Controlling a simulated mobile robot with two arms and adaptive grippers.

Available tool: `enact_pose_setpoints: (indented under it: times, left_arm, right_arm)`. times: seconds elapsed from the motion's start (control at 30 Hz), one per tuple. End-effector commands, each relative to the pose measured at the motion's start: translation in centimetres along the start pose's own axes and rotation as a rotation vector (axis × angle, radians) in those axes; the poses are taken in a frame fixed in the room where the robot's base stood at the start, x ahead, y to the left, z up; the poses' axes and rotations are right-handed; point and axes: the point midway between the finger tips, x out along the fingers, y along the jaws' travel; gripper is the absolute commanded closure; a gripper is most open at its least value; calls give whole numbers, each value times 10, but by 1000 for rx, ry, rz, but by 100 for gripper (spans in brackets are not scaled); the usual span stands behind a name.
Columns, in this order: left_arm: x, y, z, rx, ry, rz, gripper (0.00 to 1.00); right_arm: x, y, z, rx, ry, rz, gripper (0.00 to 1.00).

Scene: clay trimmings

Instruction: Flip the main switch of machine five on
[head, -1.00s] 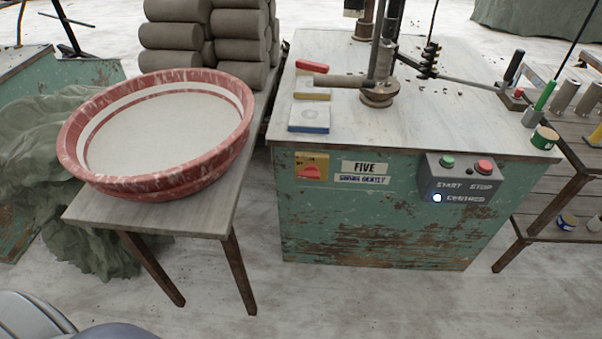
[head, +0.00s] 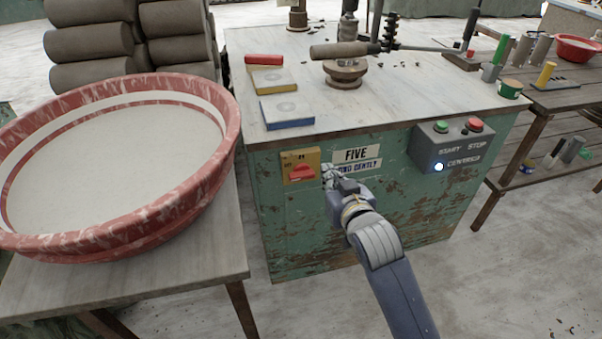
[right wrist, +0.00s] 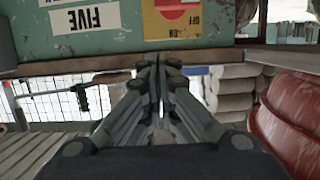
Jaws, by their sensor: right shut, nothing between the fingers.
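Machine five (head: 400,200) is a worn green cabinet with a grey top and a plate (head: 356,155) reading FIVE. Its main switch, a red knob (head: 302,173) on a yellow plate (head: 287,165), is on the front at the left. The knob also shows, cut by the top edge, in the right wrist view (right wrist: 176,8); OFF and ON are printed upside down beside it there. I cannot tell which setting the knob points to. My right gripper (head: 329,172) is shut and empty, just right of the switch plate, apparently apart from the knob. My left gripper is not in view.
A grey control box (head: 455,148) with green and red buttons and a lit lamp sits right of the plate. A large red basin (head: 225,140) stands on a table (head: 190,285) at left. A side shelf (head: 560,100) holds tools at right. Floor in front is clear.

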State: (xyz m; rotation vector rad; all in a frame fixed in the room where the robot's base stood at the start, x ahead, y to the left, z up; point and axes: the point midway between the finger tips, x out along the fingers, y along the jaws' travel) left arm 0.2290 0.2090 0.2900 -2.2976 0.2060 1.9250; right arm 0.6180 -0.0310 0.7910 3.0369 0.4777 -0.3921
Motion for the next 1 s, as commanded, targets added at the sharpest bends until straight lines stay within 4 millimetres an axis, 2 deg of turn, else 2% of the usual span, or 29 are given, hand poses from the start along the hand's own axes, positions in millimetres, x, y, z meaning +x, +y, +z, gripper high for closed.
enact_pose_setpoints:
  times: [0.1,0.37,0.53,1.0]
  left_arm:
    - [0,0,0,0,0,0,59]
    - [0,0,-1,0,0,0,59]
    - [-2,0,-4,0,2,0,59]
    - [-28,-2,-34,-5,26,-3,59]
  right_arm:
    - [-1,-1,-6,0,12,-2,100]
    - [-1,-1,-6,0,11,-2,100]
    - [7,-1,-6,0,13,-2,100]
    - [76,-2,-6,-1,11,-2,100]
